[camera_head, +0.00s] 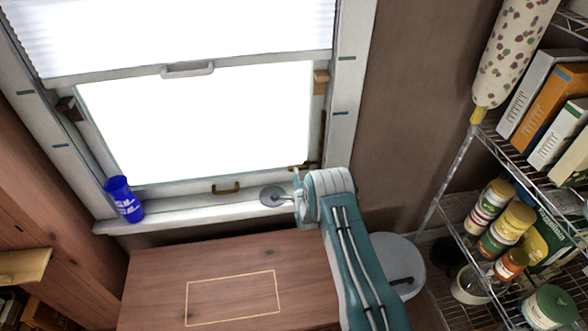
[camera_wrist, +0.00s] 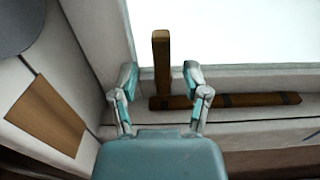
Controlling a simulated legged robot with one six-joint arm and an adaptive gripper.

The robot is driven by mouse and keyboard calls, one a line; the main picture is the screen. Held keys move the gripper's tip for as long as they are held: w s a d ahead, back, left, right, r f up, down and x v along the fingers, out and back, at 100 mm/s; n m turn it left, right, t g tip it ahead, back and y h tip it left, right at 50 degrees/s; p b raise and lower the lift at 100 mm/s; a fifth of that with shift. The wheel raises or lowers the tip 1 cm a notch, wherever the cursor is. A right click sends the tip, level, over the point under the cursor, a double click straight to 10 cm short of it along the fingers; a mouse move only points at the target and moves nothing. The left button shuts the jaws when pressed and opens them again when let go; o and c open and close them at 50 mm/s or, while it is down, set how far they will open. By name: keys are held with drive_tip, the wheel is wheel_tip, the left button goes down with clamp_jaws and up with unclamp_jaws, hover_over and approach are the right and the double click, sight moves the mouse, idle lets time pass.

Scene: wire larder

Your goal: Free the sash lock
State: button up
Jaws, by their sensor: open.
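The sash lock shows in the wrist view as a brown lever (camera_wrist: 161,58) standing out over the bright pane, beside a long brown bar (camera_wrist: 240,100) with dark bands. In the head view the lock's lever (camera_head: 299,167) is small, at the lower right corner of the window sash (camera_head: 160,186). My gripper (camera_wrist: 160,78) is open, with one fingertip on each side of the lever in the picture. I cannot tell whether they touch it. In the head view my gripper (camera_head: 299,186) is at the lock, partly hidden by my arm.
A blue cup (camera_head: 123,200) stands on the left of the sill and a grey disc (camera_head: 273,196) is near my gripper. A wooden table (camera_head: 155,275) is below. A loaded wire rack (camera_head: 455,160) stands right.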

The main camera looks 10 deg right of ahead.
drive_tip(key=w, duration=0.3)
drive_tip(key=shift+d, duration=0.2)
drive_tip(key=shift+w+a, duration=0.2)
drive_tip(key=shift+w, duration=0.35)
drive_tip(key=shift+d, duration=0.1)
clamp_jaws()
